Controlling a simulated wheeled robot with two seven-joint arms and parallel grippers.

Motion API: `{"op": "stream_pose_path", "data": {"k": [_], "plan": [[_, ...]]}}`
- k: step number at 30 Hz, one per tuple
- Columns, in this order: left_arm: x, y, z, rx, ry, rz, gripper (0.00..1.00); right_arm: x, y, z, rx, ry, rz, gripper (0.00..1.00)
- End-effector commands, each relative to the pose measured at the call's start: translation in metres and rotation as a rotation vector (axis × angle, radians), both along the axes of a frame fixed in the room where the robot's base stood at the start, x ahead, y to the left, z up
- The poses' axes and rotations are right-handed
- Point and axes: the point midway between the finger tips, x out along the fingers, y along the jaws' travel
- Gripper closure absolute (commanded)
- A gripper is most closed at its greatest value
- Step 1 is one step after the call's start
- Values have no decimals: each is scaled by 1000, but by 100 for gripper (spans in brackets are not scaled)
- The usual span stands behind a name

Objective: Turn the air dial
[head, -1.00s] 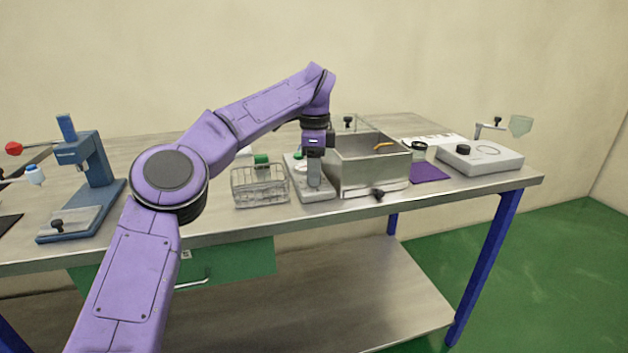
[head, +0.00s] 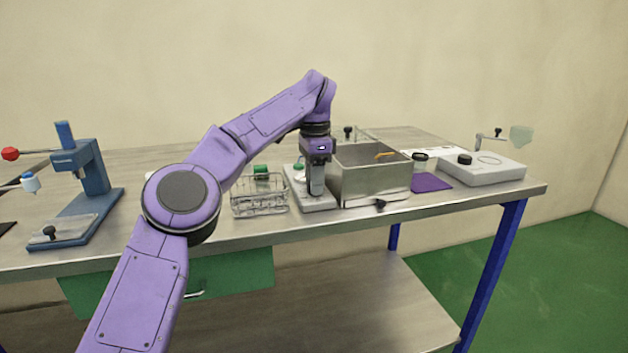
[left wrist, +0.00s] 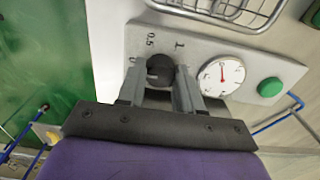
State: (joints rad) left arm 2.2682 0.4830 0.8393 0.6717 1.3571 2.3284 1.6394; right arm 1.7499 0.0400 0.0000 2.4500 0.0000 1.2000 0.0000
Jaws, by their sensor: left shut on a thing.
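The air dial (left wrist: 160,68) is a dark round knob on a light grey panel (left wrist: 200,48), with marks 0, 0.5 and 1 around it. My left gripper (left wrist: 162,75) is shut on the dial, one finger on each side of it. In the head view my left gripper (head: 317,188) points down onto the panel (head: 297,178) and hides the dial. On the panel a white gauge (left wrist: 221,76) has a red needle, and a green button (left wrist: 270,87) sits beyond it. The dial's exact setting is hard to read. My right gripper is not in view.
A wire basket (head: 258,196) stands just left of the panel, and a metal tank (head: 370,182) close on its right. A blue press (head: 88,185) stands at the left, a purple mat (head: 431,182) and white device (head: 485,170) at the right. The table's front edge is near.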

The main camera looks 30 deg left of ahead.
Motion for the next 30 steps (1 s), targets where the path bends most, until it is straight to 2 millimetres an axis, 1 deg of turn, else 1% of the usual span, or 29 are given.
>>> {"op": "stream_pose_path", "data": {"k": [4, 5, 6, 7, 14, 17, 20, 25, 27, 30], "plan": [[0, 1, 1, 1, -3, 2, 96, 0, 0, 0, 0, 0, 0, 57], [0, 1, 1, 2, -4, 1, 56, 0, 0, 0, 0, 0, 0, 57], [0, 1, 1, 1, -3, 1, 43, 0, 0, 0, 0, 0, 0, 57], [0, 1, 1, 2, -3, 1, 40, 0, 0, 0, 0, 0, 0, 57], [0, 0, 1, 0, -1, -1, 40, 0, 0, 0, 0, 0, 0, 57], [0, 0, 8, 0, -1, 0, 40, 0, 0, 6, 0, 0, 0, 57], [1, 0, 29, 2, -3, 0, 40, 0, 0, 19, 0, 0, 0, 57], [1, 0, 76, 2, -2, 2, 40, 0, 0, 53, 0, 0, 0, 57], [1, 0, 90, 1, -2, 2, 40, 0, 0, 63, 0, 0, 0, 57], [1, 0, 102, 1, -1, 0, 40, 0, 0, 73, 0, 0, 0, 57]]}}
